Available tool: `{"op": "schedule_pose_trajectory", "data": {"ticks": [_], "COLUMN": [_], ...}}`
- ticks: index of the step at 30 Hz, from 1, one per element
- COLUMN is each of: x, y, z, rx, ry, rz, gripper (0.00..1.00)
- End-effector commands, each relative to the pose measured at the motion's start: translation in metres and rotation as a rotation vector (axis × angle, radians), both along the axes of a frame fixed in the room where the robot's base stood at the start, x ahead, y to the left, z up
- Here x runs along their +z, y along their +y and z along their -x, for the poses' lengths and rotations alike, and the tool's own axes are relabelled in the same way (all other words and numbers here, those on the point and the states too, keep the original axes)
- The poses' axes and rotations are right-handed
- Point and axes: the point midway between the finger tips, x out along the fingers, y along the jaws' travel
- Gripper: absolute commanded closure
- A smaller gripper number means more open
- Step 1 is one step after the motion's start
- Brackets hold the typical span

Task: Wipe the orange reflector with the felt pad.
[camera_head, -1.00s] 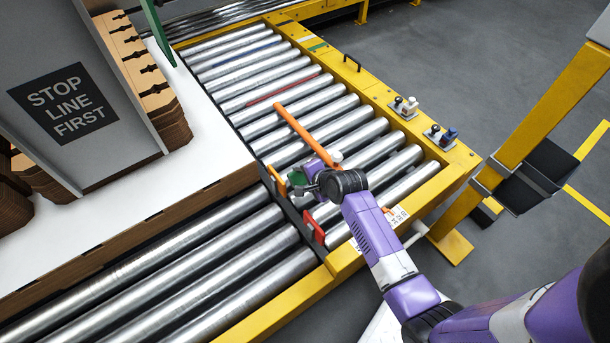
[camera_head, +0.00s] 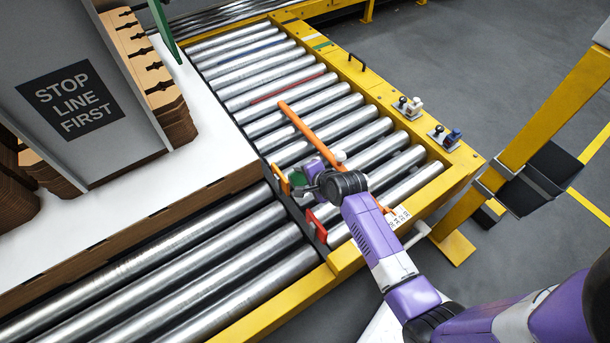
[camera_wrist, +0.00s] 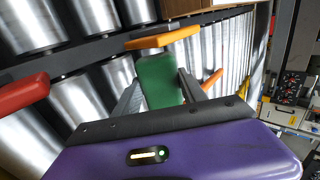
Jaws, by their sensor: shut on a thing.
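The orange reflector (camera_head: 281,182) is a small upright plate on the dark rail along the rollers. In the wrist view the orange reflector (camera_wrist: 162,39) lies straight ahead of my fingers. My gripper (camera_wrist: 160,80) is shut on the green felt pad (camera_wrist: 158,68), held between the two grey fingers. The pad's far end meets the reflector's lower edge in the wrist view; I cannot tell if they touch. In the head view my gripper (camera_head: 304,181) is just right of the reflector, with a bit of the green pad (camera_head: 297,177) showing.
A red reflector (camera_head: 316,224) stands on the same rail, nearer the front. A long orange bar (camera_head: 305,128) lies across the rollers, passing behind my wrist. A white-topped stack (camera_head: 205,140) borders the rail at left. Small knobs (camera_head: 408,106) sit on the yellow frame.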

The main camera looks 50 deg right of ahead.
Motion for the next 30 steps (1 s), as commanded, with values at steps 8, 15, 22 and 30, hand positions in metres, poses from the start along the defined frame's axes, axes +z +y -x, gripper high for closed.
{"op": "schedule_pose_trajectory", "data": {"ticks": [8, 15, 22, 30], "x": [0.0, 0.0, 0.0, 0.0], "y": [0.005, 0.009, 0.011, 0.007], "z": [-0.001, -0.002, -0.004, -0.02], "rx": [-0.001, 0.001, 0.001, 0.001], "ry": [0.001, 0.0, -0.001, -0.002], "rz": [-0.001, 0.001, 0.0, -0.001], "gripper": [0.93, 0.93, 0.93, 0.93]}}
